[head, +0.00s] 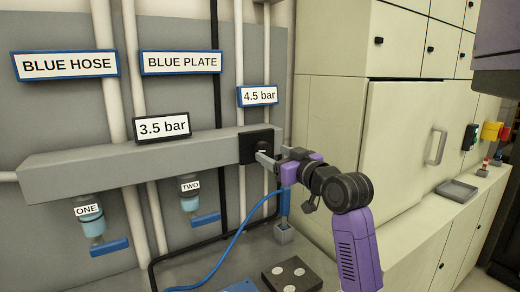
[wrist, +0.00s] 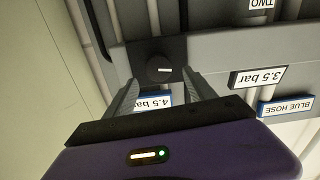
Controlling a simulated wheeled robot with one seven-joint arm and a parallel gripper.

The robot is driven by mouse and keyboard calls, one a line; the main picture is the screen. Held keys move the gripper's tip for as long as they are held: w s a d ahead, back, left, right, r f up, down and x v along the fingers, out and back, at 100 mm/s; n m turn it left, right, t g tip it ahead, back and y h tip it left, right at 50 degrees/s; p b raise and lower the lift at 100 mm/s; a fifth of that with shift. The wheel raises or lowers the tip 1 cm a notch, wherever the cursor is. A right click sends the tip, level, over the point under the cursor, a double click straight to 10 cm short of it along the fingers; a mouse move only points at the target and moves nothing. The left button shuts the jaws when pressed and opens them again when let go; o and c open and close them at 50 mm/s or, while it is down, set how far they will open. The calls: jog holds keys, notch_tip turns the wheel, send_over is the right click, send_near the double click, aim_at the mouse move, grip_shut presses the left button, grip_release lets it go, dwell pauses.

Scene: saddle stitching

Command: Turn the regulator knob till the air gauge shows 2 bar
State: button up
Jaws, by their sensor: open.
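The regulator knob (wrist: 158,68) is a dark round knob with a short white mark, on a black plate at the right end of a grey beam. In the head view the knob's black block (head: 250,147) is partly hidden by my gripper (head: 267,160). My gripper is open, its fingers in front of the knob, one to each side in the wrist view (wrist: 160,78); I cannot tell whether they touch it. A black-framed sign reading 3.5 bar (head: 162,128) stands on the beam. A blue-framed sign reading 4.5 bar (head: 257,96) hangs above the knob. Neither is marked as the air gauge.
Two blue cups labelled ONE (head: 90,221) and TWO (head: 190,202) hang under the beam. BLUE HOSE (head: 65,65) and BLUE PLATE (head: 181,62) signs are on the wall. A blue hose (head: 233,245) runs below. Cream cabinets (head: 405,130) stand close on the right.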

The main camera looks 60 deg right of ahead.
aim_at(265, 150)
jog(key=shift+p+x, duration=0.55)
jog(key=shift+x, duration=2.6)
jog(key=shift+s+d, duration=0.1)
jog(key=c, duration=1.4)
